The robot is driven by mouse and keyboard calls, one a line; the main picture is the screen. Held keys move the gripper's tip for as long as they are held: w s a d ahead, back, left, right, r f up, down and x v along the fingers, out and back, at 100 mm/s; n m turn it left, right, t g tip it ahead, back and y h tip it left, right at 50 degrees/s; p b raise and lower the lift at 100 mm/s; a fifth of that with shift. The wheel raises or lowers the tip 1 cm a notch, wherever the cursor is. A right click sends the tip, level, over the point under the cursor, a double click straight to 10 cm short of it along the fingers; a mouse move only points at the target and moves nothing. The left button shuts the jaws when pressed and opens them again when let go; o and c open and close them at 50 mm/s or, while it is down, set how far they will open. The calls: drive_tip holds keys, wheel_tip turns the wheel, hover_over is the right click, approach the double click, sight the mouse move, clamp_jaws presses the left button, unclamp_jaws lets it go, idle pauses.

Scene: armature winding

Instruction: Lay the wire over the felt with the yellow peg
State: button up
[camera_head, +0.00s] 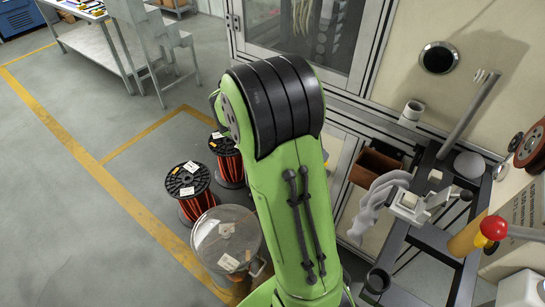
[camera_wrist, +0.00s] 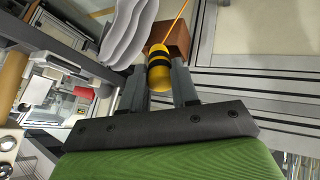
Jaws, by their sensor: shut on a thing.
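In the wrist view my gripper (camera_wrist: 160,82) is shut on the yellow peg (camera_wrist: 159,76), which has black bands. A thin orange wire (camera_wrist: 180,14) runs from near the far end of the peg up out of the picture. In the head view my green arm fills the middle, and my gripper and the peg are hidden. I cannot pick out the felt for certain in either view.
A brown box (camera_head: 376,166) and grey wavy pieces (camera_head: 374,207) are beside the dark metal frame (camera_head: 431,238). A red-knobbed lever (camera_head: 494,228) is at right. Wire spools (camera_head: 190,188) and a lidded drum (camera_head: 229,244) stand on the floor left of my arm.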

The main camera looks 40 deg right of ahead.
drive_tip(key=s+d+r+m+g+y+p, duration=0.3)
drive_tip(key=s+r+m+p, duration=0.35)
drive_tip(key=s+r, duration=0.6)
drive_tip(key=s+d+f+b, duration=0.1)
drive_tip(key=s+f+b, duration=0.1)
drive_tip(key=s+b, duration=0.3)
drive_tip(key=shift+s+f+m, duration=0.3)
drive_tip(key=shift+s+m, duration=0.15)
drive_tip(key=shift+s, duration=0.25)
drive_tip(key=shift+d, duration=0.1)
